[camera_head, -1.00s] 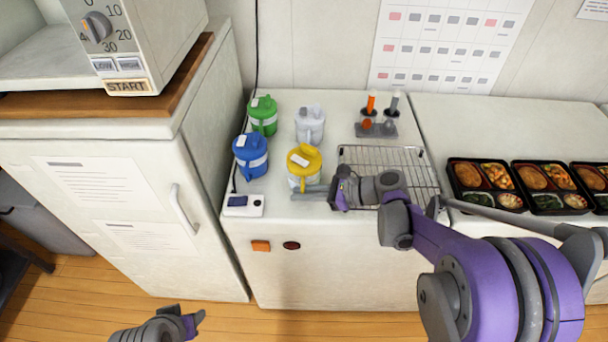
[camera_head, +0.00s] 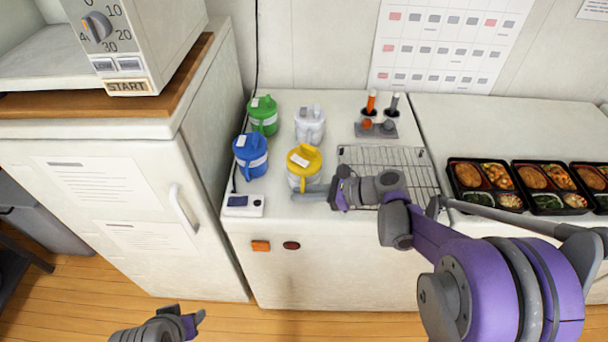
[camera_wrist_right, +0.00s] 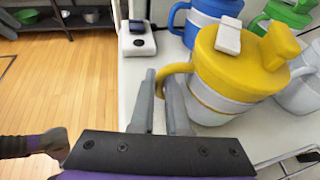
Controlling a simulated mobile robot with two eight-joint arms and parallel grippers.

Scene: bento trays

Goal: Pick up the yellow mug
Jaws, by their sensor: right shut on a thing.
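The yellow mug (camera_head: 304,164) has a yellow lid and a pale body with a yellow band. It stands upright at the front of the white counter. In the right wrist view the mug (camera_wrist_right: 228,85) shows its yellow handle (camera_wrist_right: 172,72) between the fingers of my right gripper (camera_wrist_right: 164,95). The right gripper, also in the head view (camera_head: 311,191), is shut on that handle, coming from the mug's front right. My left gripper (camera_head: 199,318) is low at the bottom of the head view, away from the counter; its finger gap is unclear.
A blue mug (camera_head: 250,155), a green mug (camera_head: 263,115) and a white mug (camera_head: 310,125) stand close behind or beside the yellow one. A small white device (camera_head: 243,205) sits front left. A wire rack (camera_head: 400,160) lies to the right, then bento trays (camera_head: 484,185).

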